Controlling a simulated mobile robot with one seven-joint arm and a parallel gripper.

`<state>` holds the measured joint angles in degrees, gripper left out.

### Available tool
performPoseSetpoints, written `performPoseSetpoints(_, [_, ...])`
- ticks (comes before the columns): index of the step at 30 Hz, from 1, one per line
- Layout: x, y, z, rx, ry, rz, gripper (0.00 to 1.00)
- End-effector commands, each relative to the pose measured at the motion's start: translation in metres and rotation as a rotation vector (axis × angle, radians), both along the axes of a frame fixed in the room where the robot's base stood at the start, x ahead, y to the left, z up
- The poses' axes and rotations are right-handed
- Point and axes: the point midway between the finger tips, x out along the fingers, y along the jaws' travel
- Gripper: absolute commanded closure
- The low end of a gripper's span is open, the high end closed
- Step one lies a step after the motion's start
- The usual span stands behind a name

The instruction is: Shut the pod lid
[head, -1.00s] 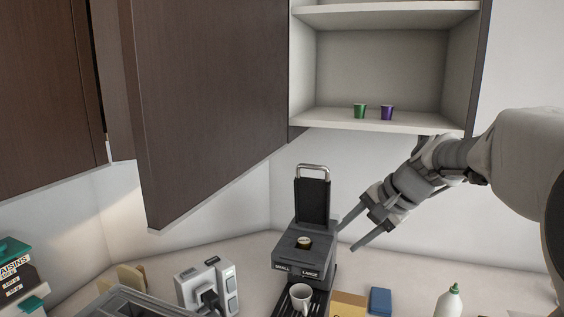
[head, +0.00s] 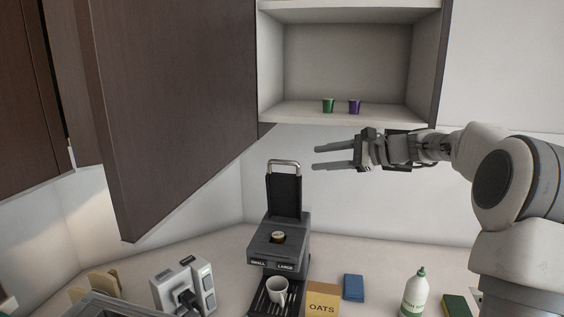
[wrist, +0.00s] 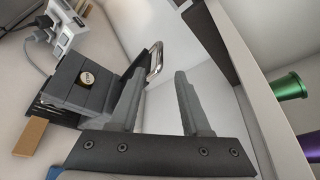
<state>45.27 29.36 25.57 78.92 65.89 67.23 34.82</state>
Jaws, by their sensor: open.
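The coffee machine (head: 277,245) stands on the counter with its pod lid (head: 285,192) raised upright, a metal handle at the top. A pod (head: 278,236) sits in the opening on top, and it also shows in the wrist view (wrist: 87,78). A white mug (head: 277,289) stands on the drip tray. My gripper (head: 318,157) is open and empty, to the right of the lid handle and a little higher in the head view, with fingers pointing left. In the wrist view the raised lid and its handle (wrist: 154,60) show beyond the left finger.
An open cabinet door (head: 170,100) hangs at the left. Green (head: 328,106) and purple (head: 354,107) pods stand on the shelf above my gripper. An oats box (head: 321,299), a blue block (head: 353,287) and a bottle (head: 415,291) are right of the machine. A power outlet (head: 184,289) stands left.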

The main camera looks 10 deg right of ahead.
Motion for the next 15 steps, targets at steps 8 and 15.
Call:
performPoseSetpoints(8, [0.038,0.048,-0.017,0.000,0.001,0.005,0.53])
performPoseSetpoints(15, [0.063,0.079,-0.029,-0.002,0.000,0.002,0.53])
